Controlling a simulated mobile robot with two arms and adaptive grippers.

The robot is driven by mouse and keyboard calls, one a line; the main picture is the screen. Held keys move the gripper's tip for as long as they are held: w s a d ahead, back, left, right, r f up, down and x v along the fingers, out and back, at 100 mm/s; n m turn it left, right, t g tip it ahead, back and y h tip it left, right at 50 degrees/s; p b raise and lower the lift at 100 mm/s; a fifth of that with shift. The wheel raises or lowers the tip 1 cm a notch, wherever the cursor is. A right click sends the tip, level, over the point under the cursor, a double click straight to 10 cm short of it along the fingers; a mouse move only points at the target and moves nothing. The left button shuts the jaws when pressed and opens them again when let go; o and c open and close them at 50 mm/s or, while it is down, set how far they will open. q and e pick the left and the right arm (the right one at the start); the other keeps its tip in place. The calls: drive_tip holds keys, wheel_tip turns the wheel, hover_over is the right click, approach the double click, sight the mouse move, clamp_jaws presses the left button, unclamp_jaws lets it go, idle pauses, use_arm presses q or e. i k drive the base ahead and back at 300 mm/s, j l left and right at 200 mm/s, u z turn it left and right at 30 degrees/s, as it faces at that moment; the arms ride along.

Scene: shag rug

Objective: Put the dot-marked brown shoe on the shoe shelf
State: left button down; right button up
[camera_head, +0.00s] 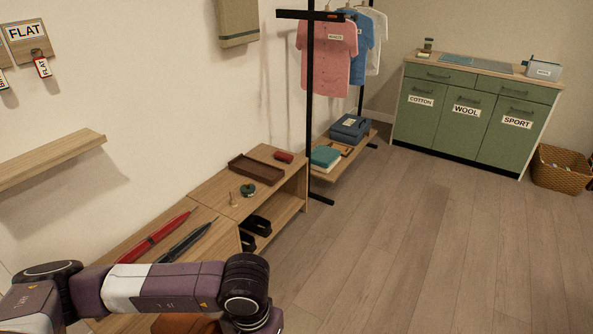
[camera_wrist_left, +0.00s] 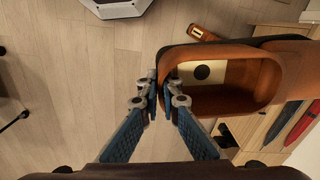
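The brown shoe (camera_wrist_left: 290,75) fills the right of the left wrist view, with its opening facing the camera. A black dot shows on the pale insole inside it. My left gripper (camera_wrist_left: 161,92) has its blue fingers closed on the rim of the shoe opening. In the head view my left arm crosses the bottom left, and only a brown piece of the shoe (camera_head: 185,323) shows below it; the fingers are hidden there. The low wooden shelf unit (camera_head: 284,211) has an open compartment holding black shoes (camera_head: 258,225). My right gripper is not in view.
A red umbrella (camera_head: 155,237) and a dark umbrella (camera_head: 187,241) lie on the bench top. A brown tray (camera_head: 256,169) and small items sit farther back. A black clothes rack (camera_head: 310,110) stands beyond.

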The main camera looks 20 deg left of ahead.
sight(276, 198)
drive_tip(key=i+l, duration=0.2)
drive_tip(key=i, duration=0.25)
drive_tip(key=i+l, duration=0.25)
drive_tip(key=i, duration=0.25)
drive_tip(key=i+l, duration=0.2)
drive_tip(key=i, duration=0.25)
drive_tip(key=i+j+u, duration=0.25)
drive_tip(key=i+u, duration=0.5)
drive_tip(key=i, duration=0.15)
drive_tip(key=i+u, duration=0.4)
drive_tip(key=i+j+z, duration=0.1)
drive_tip(key=i+j, duration=0.15)
drive_tip(key=i, duration=0.2)
drive_tip(key=i+j, duration=0.25)
drive_tip(key=i, duration=0.2)
drive_tip(key=z, duration=0.05)
